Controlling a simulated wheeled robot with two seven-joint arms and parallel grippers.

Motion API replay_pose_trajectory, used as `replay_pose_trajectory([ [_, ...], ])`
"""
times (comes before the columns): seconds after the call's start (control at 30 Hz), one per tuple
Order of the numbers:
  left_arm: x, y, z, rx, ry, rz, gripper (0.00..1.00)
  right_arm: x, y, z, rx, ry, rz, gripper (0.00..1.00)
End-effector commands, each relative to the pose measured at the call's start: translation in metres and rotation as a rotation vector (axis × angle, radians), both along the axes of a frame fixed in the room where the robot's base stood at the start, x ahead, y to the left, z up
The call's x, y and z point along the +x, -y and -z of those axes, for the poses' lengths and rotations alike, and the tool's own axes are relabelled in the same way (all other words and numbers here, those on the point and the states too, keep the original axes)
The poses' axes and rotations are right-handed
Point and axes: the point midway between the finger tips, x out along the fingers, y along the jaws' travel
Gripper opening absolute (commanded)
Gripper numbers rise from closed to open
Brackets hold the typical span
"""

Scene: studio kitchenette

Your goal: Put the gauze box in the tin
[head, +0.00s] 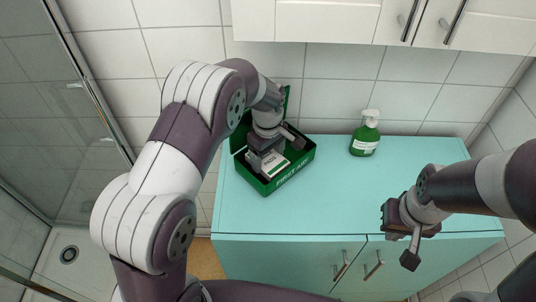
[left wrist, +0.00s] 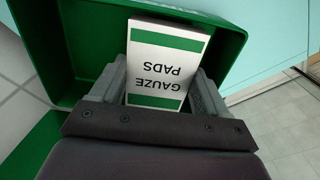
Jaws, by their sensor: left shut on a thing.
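The gauze box (head: 275,163) is white with green bands and reads "GAUZE PADS" in the left wrist view (left wrist: 165,62). My left gripper (head: 265,158) is shut on it; its two fingers (left wrist: 160,90) lie along the box's sides. The tin (head: 290,178) is green, marked "FIRST AID", with its lid open at the back. The box is within the tin's walls (left wrist: 240,62) as seen from above; whether it touches the floor I cannot tell. My right gripper (head: 397,237) is empty with its fingers apart, near the cabinet's front right edge.
The tin stands at the left of a turquoise cabinet top (head: 330,205). A green soap bottle (head: 365,138) with a white pump stands at the back, right of the tin. The middle of the top is clear. White wall cupboards (head: 330,20) hang above; a glass shower screen (head: 60,90) is at the left.

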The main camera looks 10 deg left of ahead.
Motion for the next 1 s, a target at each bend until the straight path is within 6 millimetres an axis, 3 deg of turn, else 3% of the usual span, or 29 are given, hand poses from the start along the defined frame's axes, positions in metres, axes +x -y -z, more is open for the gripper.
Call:
replay_pose_trajectory([
  [0.77,0.0,0.001,0.016,-0.001,0.001,0.0,0.47,0.0,0.0,0.004,0.0,0.0,0.0,0.0],
  [0.8,0.0,0.0,0.017,-0.001,0.001,0.0,0.88,0.0,0.0,0.004,0.0,0.0,0.0,0.0],
  [0.83,0.0,0.0,0.017,-0.001,0.001,0.0,0.98,0.0,0.0,0.004,0.0,0.0,0.0,0.0],
  [1.0,0.0,0.0,0.016,-0.001,0.001,0.0,1.0,0.0,0.0,0.004,0.0,0.0,0.0,0.0],
])
